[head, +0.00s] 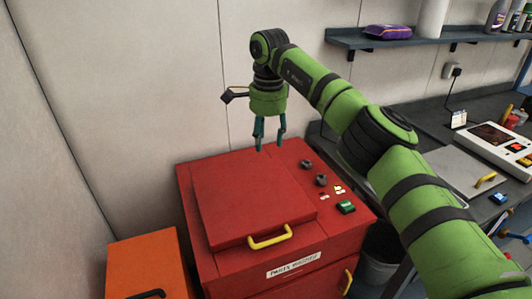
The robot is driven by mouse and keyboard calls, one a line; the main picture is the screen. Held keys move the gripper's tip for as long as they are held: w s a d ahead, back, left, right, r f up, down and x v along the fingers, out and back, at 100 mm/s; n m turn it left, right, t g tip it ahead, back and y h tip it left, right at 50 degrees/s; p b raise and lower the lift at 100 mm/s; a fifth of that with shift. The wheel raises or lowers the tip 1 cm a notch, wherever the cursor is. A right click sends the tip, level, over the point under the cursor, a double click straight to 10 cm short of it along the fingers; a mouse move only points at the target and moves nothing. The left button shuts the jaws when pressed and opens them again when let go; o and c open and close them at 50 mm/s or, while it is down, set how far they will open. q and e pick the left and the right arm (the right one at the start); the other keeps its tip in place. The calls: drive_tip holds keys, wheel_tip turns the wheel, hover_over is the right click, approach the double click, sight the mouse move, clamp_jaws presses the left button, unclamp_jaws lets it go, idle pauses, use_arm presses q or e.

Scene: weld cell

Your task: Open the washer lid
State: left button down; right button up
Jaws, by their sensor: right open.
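The red parts washer (240,267) stands in the middle of the head view. Its red lid (245,195) lies flat and closed on top, with a yellow handle (271,237) along the front edge. My right gripper (270,147) hangs pointing down above the back part of the washer, apart from the handle. Its two fingers are spread and nothing is between them. My left gripper is not in the view.
Knobs (321,180) and a green switch (346,207) sit right of the lid. An orange cabinet (146,262) stands at the left. A dark bench (420,142) and a shelf (400,42) are at the right, with a dark bin (378,262) below. A wall is close behind.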

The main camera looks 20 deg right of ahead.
drive_tip(key=shift+s+r, duration=0.1)
drive_tip(key=shift+r, duration=1.45)
